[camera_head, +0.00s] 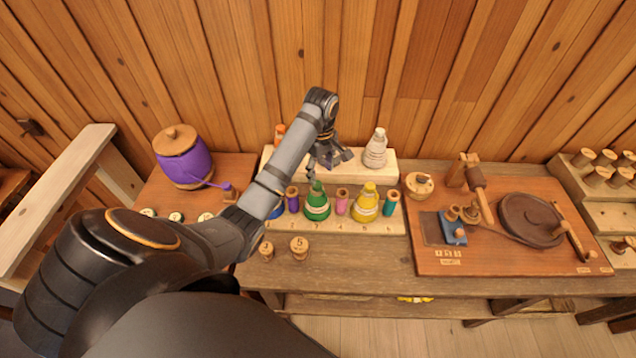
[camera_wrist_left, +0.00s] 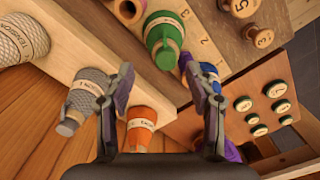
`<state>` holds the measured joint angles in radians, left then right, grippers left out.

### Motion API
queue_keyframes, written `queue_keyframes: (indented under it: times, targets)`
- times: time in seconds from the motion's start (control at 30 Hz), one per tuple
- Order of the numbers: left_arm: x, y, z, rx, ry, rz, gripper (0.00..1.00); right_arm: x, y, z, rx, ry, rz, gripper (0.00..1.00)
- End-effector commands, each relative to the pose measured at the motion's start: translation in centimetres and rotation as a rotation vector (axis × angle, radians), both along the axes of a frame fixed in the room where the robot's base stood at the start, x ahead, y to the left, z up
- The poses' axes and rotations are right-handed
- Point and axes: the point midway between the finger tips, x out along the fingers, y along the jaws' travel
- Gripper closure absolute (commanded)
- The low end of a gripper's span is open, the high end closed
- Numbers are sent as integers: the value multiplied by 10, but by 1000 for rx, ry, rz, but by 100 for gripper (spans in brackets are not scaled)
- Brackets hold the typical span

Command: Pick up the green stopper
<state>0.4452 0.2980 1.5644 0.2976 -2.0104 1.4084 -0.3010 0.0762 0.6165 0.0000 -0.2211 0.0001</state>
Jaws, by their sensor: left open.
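The green stopper (camera_head: 317,187) shows as the narrow top of a green cone with a pale band (camera_head: 317,208), upright in the front row of a wooden rack. In the left wrist view the stopper (camera_wrist_left: 166,57) lies ahead of the fingertips, near the middle. My left gripper (camera_head: 331,161) is open, above and behind the green cone and apart from it. The left wrist view shows its two fingers spread (camera_wrist_left: 158,70) with nothing held between them. My right gripper is not in view.
A yellow cone (camera_head: 367,204), a purple spool (camera_head: 292,202) and a pink spool (camera_head: 342,204) stand close by. A white cone (camera_head: 376,150) stands on the back step; an orange one (camera_wrist_left: 141,125) is there too. Two wooden spools stand in front; bare bench lies around them.

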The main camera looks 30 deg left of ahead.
Motion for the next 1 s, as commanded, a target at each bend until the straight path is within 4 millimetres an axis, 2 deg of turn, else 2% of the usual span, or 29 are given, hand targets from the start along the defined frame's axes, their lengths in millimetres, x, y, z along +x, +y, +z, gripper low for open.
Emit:
queue_keyframes:
  times: [0.1, 0.27, 0.37, 0.43, 0.6, 0.9, 1.0]
  targets:
    - [-1, 2, -7, 1, 0, 0, 44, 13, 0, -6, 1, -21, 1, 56]
    - [-4, 8, -36, 3, 1, 1, 44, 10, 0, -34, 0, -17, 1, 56]
    - [-4, 7, -42, -1, 3, 1, 44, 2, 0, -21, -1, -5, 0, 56]
    - [-4, 7, -48, 0, 1, 0, 44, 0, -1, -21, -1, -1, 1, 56]
    - [-3, 7, -50, 0, -1, 0, 44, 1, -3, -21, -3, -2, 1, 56]
    - [-3, 7, -50, 1, -1, 0, 83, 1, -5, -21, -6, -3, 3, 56]
    - [-3, 7, -50, 1, -1, 0, 84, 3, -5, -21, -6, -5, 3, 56]
